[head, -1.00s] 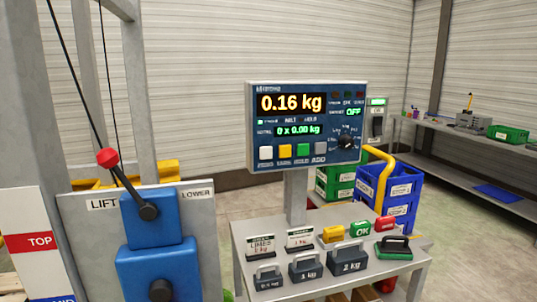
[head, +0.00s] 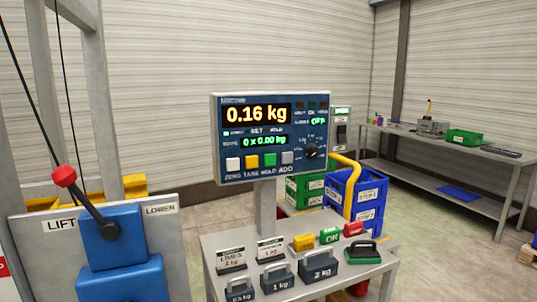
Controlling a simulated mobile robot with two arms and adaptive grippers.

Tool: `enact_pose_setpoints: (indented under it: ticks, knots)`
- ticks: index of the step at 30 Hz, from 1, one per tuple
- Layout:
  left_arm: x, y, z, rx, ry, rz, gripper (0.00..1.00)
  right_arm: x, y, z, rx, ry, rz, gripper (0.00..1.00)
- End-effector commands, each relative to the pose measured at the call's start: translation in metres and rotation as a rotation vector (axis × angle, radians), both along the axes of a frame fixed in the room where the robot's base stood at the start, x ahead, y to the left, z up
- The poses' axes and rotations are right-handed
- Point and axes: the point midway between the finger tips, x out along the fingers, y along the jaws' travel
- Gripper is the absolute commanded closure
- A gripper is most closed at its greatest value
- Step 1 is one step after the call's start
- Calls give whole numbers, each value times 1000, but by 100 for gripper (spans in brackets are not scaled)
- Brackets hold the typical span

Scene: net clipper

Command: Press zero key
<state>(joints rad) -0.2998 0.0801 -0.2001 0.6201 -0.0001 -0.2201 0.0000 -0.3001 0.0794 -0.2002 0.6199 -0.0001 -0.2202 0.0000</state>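The scale's display unit (head: 270,137) stands on a grey post above a small table. Its screen (head: 256,114) reads 0.16 kg in orange digits. A smaller green line under it reads 0 x 0.00 kg. A row of keys runs along the bottom of the panel. The white key (head: 233,163) at the left end is labelled ZERO. A yellow key (head: 252,161), a green key (head: 270,159) and a grey key (head: 287,157) follow to the right. Neither of my grippers shows in the head view.
The table (head: 345,283) below holds dark weights (head: 320,267), label cards and coloured stamps. A blue lever unit (head: 112,237) with a red-knobbed lever (head: 64,176) stands at the left. Blue crates (head: 369,197) and a workbench (head: 455,143) stand behind to the right.

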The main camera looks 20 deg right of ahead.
Motion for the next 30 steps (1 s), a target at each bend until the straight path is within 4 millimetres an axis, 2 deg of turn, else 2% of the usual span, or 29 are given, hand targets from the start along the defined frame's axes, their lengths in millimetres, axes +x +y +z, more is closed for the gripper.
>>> enact_pose_setpoints:
  ticks: [3, 25, 30]
  knots:
    - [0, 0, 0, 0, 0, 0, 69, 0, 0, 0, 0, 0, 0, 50]
    - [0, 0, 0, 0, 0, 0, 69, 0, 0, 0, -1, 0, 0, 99]
    - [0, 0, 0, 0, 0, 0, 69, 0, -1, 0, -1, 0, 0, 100]
